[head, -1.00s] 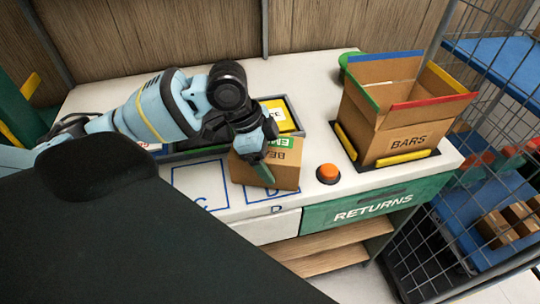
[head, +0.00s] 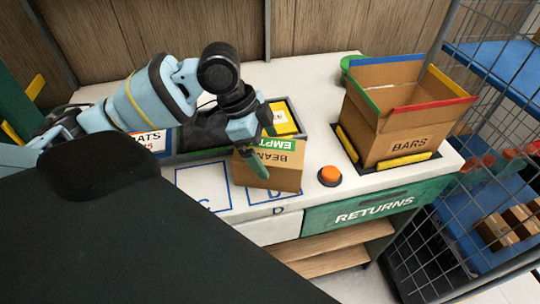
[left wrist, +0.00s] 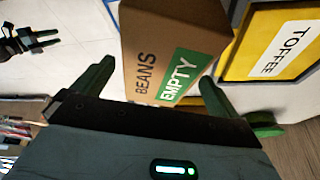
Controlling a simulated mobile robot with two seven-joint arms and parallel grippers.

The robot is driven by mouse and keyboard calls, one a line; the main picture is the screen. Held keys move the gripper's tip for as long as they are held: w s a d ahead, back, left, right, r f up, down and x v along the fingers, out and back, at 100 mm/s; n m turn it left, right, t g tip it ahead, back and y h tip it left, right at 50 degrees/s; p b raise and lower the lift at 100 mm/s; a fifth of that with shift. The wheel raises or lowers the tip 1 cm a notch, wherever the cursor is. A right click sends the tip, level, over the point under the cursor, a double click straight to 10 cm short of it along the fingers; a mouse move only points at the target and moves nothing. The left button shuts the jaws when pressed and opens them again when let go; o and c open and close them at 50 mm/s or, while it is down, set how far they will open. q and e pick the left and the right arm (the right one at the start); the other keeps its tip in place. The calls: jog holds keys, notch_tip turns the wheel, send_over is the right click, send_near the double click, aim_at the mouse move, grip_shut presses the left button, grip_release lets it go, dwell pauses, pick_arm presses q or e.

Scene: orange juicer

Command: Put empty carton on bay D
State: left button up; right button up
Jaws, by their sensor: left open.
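The brown carton (head: 275,178), marked BEANS with a green EMPTY label, stands upright on the white counter over the back part of the blue bay D outline (head: 290,198). My left gripper (head: 258,147) is open at the carton's upper left, one finger in front of its face and one behind. In the left wrist view, the carton (left wrist: 165,40) shows beyond and between the spread green fingers (left wrist: 155,85); contact is not clear.
An orange button (head: 329,174) is just right of the carton. A yellow TOFFEE box (head: 284,118) sits behind. Bay C (head: 203,185) is bare at left. A wire cage (head: 480,150) borders the right.

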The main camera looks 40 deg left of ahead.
pick_arm(q)
jog(key=v, duration=0.6)
jog(key=shift+a+r+p, duration=0.1)
jog(key=shift+r+p, duration=0.15)
jog(key=shift+p, duration=0.1)
jog(key=shift+s+a+r, duration=0.2)
jog(key=shift+a+r, duration=0.05)
jog(key=shift+r, duration=0.35)
jog(key=shift+d, duration=0.1)
